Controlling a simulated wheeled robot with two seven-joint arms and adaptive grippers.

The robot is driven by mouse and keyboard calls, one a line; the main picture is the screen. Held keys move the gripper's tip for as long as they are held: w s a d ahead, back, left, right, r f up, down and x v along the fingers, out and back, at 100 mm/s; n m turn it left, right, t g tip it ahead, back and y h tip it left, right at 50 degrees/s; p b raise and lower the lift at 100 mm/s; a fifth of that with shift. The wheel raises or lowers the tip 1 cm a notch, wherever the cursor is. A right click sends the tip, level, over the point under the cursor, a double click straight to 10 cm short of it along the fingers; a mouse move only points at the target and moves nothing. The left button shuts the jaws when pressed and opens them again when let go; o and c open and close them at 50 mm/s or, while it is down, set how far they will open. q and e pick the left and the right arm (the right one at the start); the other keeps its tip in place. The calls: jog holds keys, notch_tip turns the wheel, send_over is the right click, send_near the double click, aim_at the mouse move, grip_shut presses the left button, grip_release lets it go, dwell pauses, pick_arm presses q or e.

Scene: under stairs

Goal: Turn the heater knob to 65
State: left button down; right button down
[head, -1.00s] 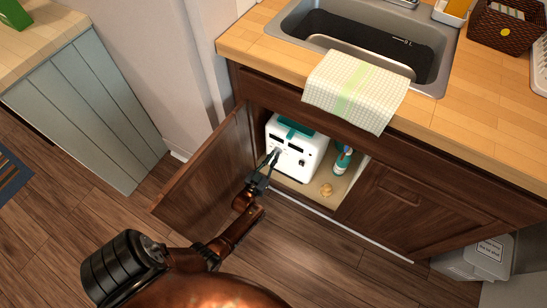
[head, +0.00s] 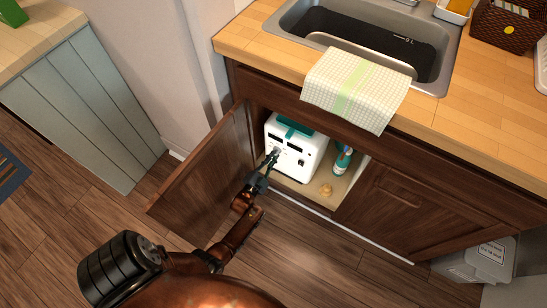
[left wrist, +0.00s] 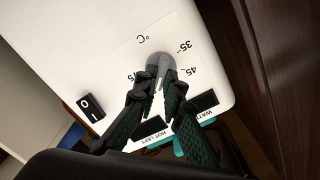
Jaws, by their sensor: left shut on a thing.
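The heater (head: 296,146) is a white box with dark display windows and a teal part on top, inside the open cabinet under the sink. Its grey round knob (left wrist: 158,60) shows in the left wrist view, with the printed marks 35 and 45 to its right and a mark ending in 5 to its left, partly hidden by a finger. My left gripper (left wrist: 162,80) is shut on the knob, one finger on each side; it also shows in the head view (head: 273,158) at the heater's front. The knob's pointer cannot be read clearly. My right gripper is not in view.
A dark rocker switch (left wrist: 90,105) is on the heater's face. The open cabinet door (head: 205,170) stands left of my left arm. A teal bottle (head: 343,160) and a small tan object (head: 326,190) are right of the heater. A towel (head: 357,88) hangs over the counter edge above.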

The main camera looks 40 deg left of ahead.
pick_arm(q)
jog(key=shift+d+f+m, duration=0.1)
jog(key=shift+f+m, duration=0.05)
jog(key=shift+m, duration=0.25)
jog(key=c, duration=2)
grip_release()
jog(key=shift+c, duration=0.2)
jog(key=shift+s, duration=0.1)
jog(key=v, duration=1.1)
jog(key=shift+s, duration=0.4)
jog(key=shift+d, duration=0.15)
